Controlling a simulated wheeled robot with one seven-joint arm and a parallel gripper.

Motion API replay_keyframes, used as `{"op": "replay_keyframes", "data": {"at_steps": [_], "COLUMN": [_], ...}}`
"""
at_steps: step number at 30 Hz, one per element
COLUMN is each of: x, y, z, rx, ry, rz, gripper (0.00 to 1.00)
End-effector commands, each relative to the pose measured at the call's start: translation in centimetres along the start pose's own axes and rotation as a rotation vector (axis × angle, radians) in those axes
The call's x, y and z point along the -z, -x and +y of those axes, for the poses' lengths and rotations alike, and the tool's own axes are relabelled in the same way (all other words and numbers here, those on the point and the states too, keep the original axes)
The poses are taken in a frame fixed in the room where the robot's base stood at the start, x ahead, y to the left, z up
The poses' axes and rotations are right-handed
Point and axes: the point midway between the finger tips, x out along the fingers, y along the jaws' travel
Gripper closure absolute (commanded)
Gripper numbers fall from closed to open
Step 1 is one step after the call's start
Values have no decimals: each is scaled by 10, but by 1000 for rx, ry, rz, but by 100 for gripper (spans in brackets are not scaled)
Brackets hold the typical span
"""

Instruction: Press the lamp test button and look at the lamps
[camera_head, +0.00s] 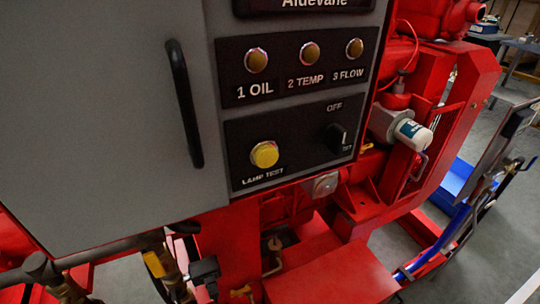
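The yellow lamp test button (264,154) sits on the lower black panel (240,135) of a grey control box, above the label "LAMP TEST". Above it are three lamps in a row: "1 OIL" (257,61), "2 TEMP" (309,53) and "3 FLOW" (354,48). All three are a dull amber-brown and look unlit. Nothing covers the button or the lamps. My gripper is not in view.
A black rotary switch (336,138) marked "OFF" is right of the button. A black door handle (184,104) stands out on the grey box at left. Red pumpset machinery, with a white filter (412,134), is behind and below. Grey floor shows at right.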

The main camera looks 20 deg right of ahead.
Motion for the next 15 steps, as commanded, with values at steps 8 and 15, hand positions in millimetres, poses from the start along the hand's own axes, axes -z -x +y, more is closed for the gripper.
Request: {"op": "replay_keyframes", "data": {"at_steps": [8,15], "x": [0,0], "y": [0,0], "z": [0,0], "rx": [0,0], "ry": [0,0], "rz": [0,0], "gripper": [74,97]}}
